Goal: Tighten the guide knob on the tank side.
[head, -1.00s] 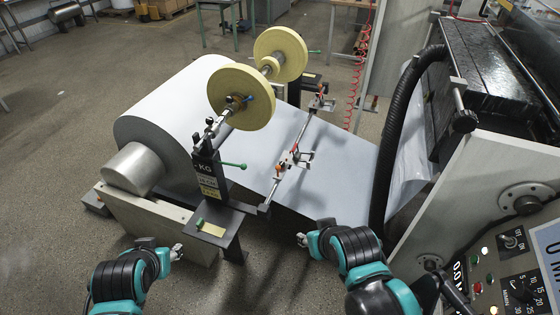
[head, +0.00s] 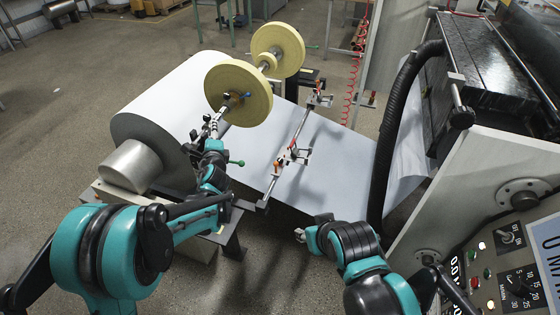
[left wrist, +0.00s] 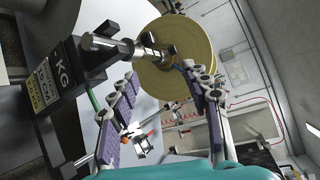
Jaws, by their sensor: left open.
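A guide rod (head: 303,125) crosses above the pale paper web, with a small clamp carrying an orange-red knob (head: 278,165) and another clamp (head: 319,99) farther back. I cannot tell which knob is the tank-side guide knob. My left gripper (head: 208,130) is open at the near end of the roll shaft, beside the yellow disc (head: 240,93). In the left wrist view its two fingers (left wrist: 162,74) are spread and empty; the metal shaft (left wrist: 118,46) and yellow disc (left wrist: 187,48) lie beyond them. My right gripper (head: 301,235) hovers low near the paper's front edge; its jaws are too small to read.
The large white paper roll (head: 165,110) is at left. The black stand (left wrist: 62,75) marked KG is beside my left gripper. The coating machine (head: 475,165), with black hose (head: 392,130) and control panel (head: 505,270), fills the right. A green-handled lever (head: 238,163) sticks out near my left arm.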

